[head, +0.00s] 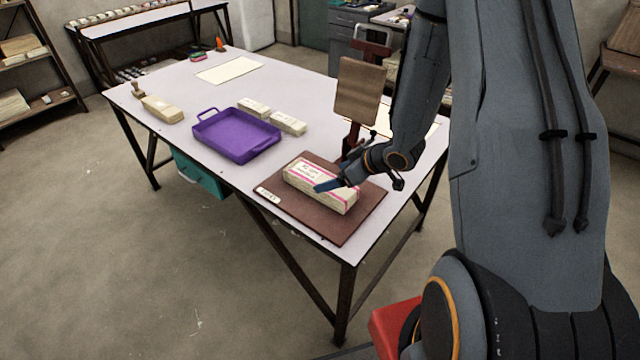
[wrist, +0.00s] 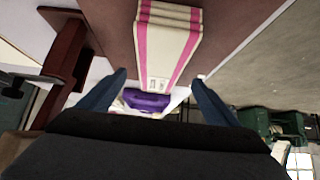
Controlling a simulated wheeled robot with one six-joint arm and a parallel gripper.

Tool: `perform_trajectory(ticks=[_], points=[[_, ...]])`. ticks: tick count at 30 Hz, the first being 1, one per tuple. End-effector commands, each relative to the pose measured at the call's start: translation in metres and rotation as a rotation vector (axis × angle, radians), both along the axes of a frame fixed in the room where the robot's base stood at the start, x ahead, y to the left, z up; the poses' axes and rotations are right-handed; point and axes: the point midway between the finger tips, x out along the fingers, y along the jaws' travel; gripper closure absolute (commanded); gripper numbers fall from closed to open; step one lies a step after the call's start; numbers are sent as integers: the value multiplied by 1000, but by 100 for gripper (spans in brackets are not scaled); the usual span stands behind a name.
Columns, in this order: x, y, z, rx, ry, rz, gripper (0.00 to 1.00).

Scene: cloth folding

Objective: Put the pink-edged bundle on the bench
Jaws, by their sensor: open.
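The pink-edged bundle (head: 318,188) is a pale, long block with pink stripes along its edges and writing on its top. It lies on a brown board (head: 360,222) at the near right of the white-topped bench (head: 175,85). My gripper (head: 358,186) is open and empty at the bundle's right end. One blue finger shows in front of the bundle in the head view. In the wrist view the bundle (wrist: 168,40) runs up the middle, beyond the gap between both fingers. I cannot tell whether a finger touches it.
An upright brown panel on a stand (head: 357,90) rises close behind my gripper. A wooden block (head: 163,109) and a cream sheet (head: 229,70) lie farther left. Bare bench top shows between them.

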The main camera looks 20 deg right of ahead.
Motion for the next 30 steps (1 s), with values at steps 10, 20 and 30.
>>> perform_trajectory(ticks=[10, 20, 30], points=[[16, 14, -20, 9, -3, 8, 16], [39, 28, -46, 8, -2, 10, 16], [46, 32, -55, 8, -3, 7, 16]])
